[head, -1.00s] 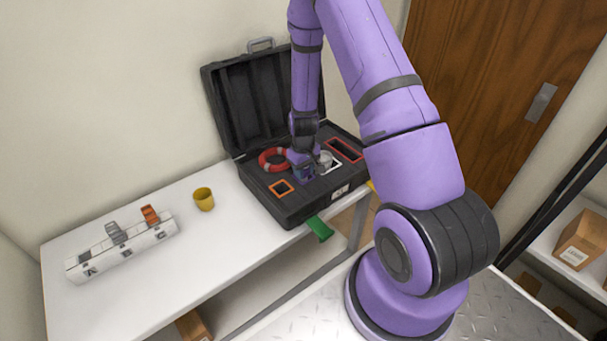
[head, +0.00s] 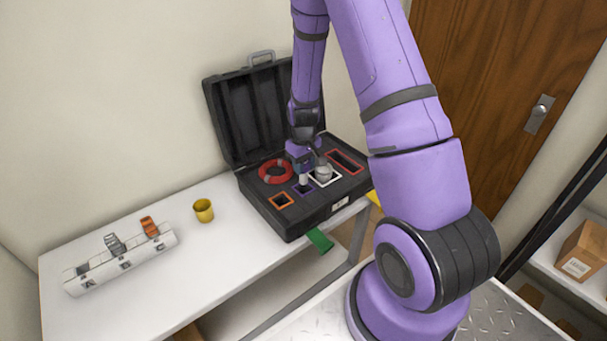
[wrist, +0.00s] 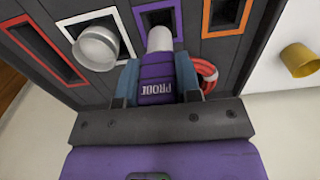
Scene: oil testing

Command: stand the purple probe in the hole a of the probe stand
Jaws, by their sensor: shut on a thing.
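The purple probe (wrist: 158,82), with printed lettering and a pale tip (wrist: 159,38), is held between the fingers of my gripper (wrist: 158,90). In the head view my gripper (head: 302,155) is over the open black case, and the probe's pale end (head: 303,179) hangs at or just above the purple-framed slot (head: 303,189). I cannot tell whether the tip is fully clear of it. The white probe stand (head: 130,268) lies on the table at the left. Its hole A (head: 82,270), at the left end, looks empty. A grey probe (head: 114,243) and an orange probe (head: 149,227) stand in the other holes.
The black case (head: 290,222) also holds a red ring (head: 275,172), a round metal item (head: 323,172) in the white-framed slot, and orange and red slots. A yellow cup (head: 203,211) stands between case and stand. A green object (head: 320,240) sticks out at the table's front edge.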

